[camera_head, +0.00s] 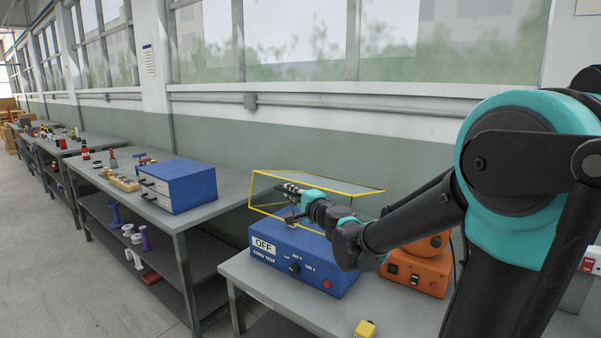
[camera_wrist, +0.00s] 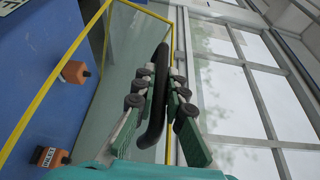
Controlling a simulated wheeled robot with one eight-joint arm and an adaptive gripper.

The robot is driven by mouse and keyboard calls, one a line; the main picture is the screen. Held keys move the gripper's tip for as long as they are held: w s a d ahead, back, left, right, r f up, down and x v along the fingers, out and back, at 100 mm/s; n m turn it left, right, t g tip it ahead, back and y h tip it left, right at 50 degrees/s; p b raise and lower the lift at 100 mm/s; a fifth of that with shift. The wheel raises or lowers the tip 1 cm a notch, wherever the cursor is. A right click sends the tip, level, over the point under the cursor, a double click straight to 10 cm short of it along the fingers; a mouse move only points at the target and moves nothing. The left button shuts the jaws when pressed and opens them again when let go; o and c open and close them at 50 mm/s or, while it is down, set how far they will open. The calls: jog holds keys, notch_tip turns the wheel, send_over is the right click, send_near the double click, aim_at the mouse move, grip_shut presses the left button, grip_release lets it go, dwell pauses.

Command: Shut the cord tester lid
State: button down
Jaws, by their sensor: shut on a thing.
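The cord tester (camera_head: 300,262) is a blue box on the near bench, with an OFF sign, a dark knob and a red button on its front. Its clear lid with a yellow frame (camera_head: 318,174) stands raised above the box, so it is open. My gripper (camera_head: 290,188) is at the lid, partly in front of it. In the wrist view my gripper (camera_wrist: 163,88) is shut on a black bar handle (camera_wrist: 152,125) beside the clear panel. The yellow lid frame (camera_wrist: 62,72) also shows there. The rear of the tester is hidden behind my arm.
An orange device (camera_head: 418,268) stands right of the tester, partly behind my arm. A small yellow block (camera_head: 365,329) sits at the bench front. A blue drawer cabinet (camera_head: 178,185) stands on the bench to the left. The wall and windows are behind.

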jog(key=s+a+f, duration=0.2)
jog(key=s+f, duration=0.1)
jog(key=f, duration=0.5)
jog(key=shift+s+a+f, duration=0.2)
jog(key=shift+s+f, duration=0.05)
jog(key=shift+s, duration=0.05)
jog(key=c, duration=1.8)
grip_release()
jog(key=shift+a+f, duration=0.1)
jog(key=shift+c, duration=0.2)
jog(key=v, duration=1.2)
